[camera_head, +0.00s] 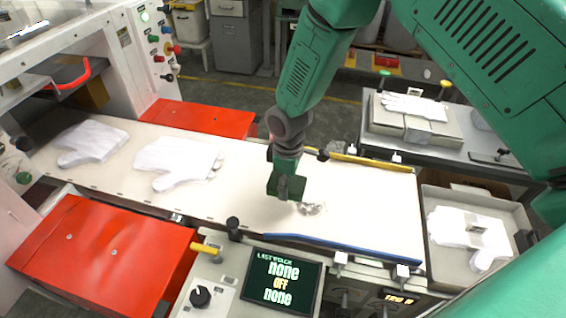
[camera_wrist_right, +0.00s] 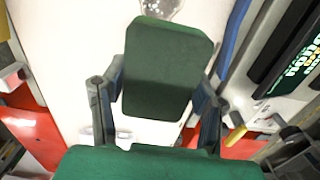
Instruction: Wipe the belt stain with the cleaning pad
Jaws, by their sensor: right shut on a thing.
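The cleaning pad (camera_wrist_right: 166,68) is a dark green block. My right gripper (camera_wrist_right: 158,105) is shut on it, one finger on each side in the wrist view. In the head view the pad (camera_head: 286,187) is low over the pale belt (camera_head: 350,205); I cannot tell whether it touches. The stain (camera_head: 311,208) is a small greyish, glossy patch on the belt, just right of the pad. It also shows at the top edge of the wrist view (camera_wrist_right: 162,8), beyond the pad. My left gripper is not in view.
Two white gloves (camera_head: 180,158) (camera_head: 90,142) lie on the belt to the left. A blue rail (camera_head: 345,248) and a yellow rail (camera_head: 370,161) edge the belt. A screen (camera_head: 283,279) stands at the front. A grey tray with gloves (camera_head: 428,198) is at the right.

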